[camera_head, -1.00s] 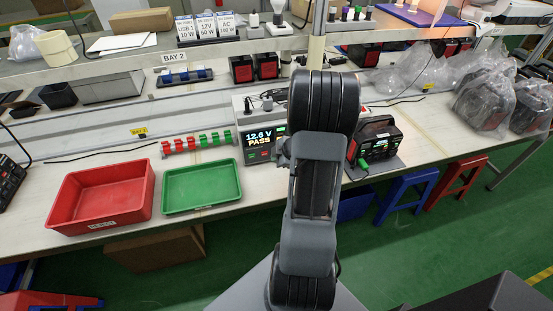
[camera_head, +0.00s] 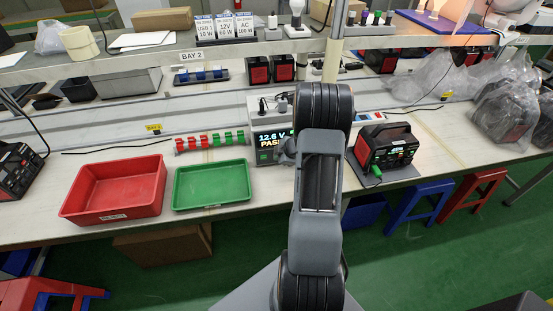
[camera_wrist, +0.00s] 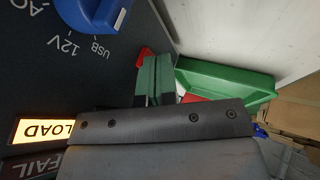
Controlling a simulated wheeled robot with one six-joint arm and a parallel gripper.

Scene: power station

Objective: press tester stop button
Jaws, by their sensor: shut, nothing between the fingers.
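The tester (camera_head: 268,135) stands on the bench with a lit screen reading 12.6 V, and its pass line is partly covered by my arm. In the wrist view its dark panel (camera_wrist: 110,75) is close, with a blue knob (camera_wrist: 92,12) marked USB, 12V and AC, a lit LOAD label and a dim FAIL label. A small red piece (camera_wrist: 143,52), apparently the stop button, shows at the tips of my gripper (camera_wrist: 157,57). The fingers are shut and empty. I cannot tell whether they touch it. In the head view my arm hides the gripper and the button.
A red tray (camera_head: 75,205) and a green tray (camera_head: 180,203) lie left of the tester. A rack of red and green pieces (camera_head: 210,141) stands behind them. A black and red unit (camera_head: 388,146) with a green plug stands to the right. A shelf (camera_head: 110,62) runs above.

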